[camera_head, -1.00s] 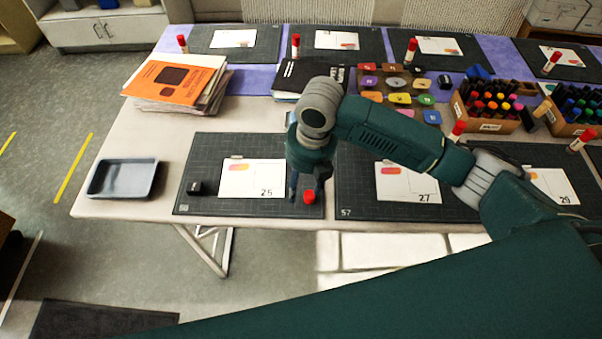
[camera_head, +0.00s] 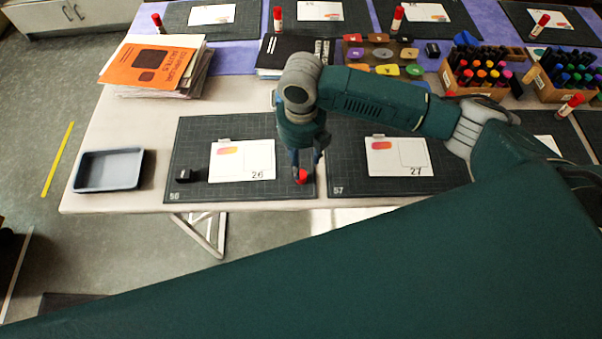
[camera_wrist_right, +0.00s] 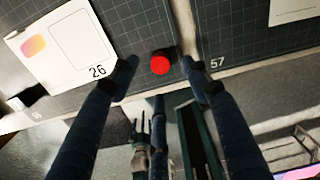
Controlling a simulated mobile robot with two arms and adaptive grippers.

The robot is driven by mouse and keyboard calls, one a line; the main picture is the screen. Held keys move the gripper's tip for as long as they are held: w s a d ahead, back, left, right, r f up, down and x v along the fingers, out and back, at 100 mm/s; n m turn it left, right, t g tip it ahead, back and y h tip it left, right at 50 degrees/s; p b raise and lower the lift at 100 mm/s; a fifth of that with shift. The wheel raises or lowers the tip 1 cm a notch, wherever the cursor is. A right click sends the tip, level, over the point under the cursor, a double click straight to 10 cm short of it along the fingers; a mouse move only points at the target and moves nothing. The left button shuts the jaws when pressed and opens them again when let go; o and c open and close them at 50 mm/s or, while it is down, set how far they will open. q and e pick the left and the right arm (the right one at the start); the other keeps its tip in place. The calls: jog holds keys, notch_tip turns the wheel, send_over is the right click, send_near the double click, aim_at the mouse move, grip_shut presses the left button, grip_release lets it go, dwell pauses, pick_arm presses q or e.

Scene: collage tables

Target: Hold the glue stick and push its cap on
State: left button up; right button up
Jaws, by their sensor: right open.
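A red round piece (camera_head: 301,176), which looks like the glue stick's cap, is on the dark cutting mat near its front right corner. It also shows in the right wrist view (camera_wrist_right: 160,64). No white tube shows with it. My right gripper (camera_head: 305,172) points down over it, fingers open. In the right wrist view the spread fingertips (camera_wrist_right: 164,72) are on either side of the red piece, with no clear contact. A small pronged shape low in that view, perhaps my left gripper (camera_wrist_right: 140,135), is too unclear to read.
A card marked 26 (camera_head: 242,160) and a small black block (camera_head: 184,174) lie on the same mat. A grey tray (camera_head: 108,186) is at the left. Marker boxes (camera_head: 482,93) stand at the right. Several capped glue sticks (camera_head: 397,18) stand farther back. The table's front edge is close.

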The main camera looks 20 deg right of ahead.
aim_at(301, 171)
jog(key=shift+f, duration=0.4)
jog(key=f+p, duration=0.1)
jog(key=f, duration=0.3)
jog(key=shift+s+a+f+p, duration=0.1)
jog(key=shift+s+f+p, duration=0.1)
jog(key=shift+p, duration=0.15)
jog(key=shift+f, duration=0.3)
pick_arm(q)
jog(key=shift+s+r, duration=0.55)
jog(key=shift+r, duration=0.25)
jog(key=shift+w, duration=0.1)
jog(key=shift+w, duration=0.1)
pick_arm(e)
jog(key=c, duration=0.8)
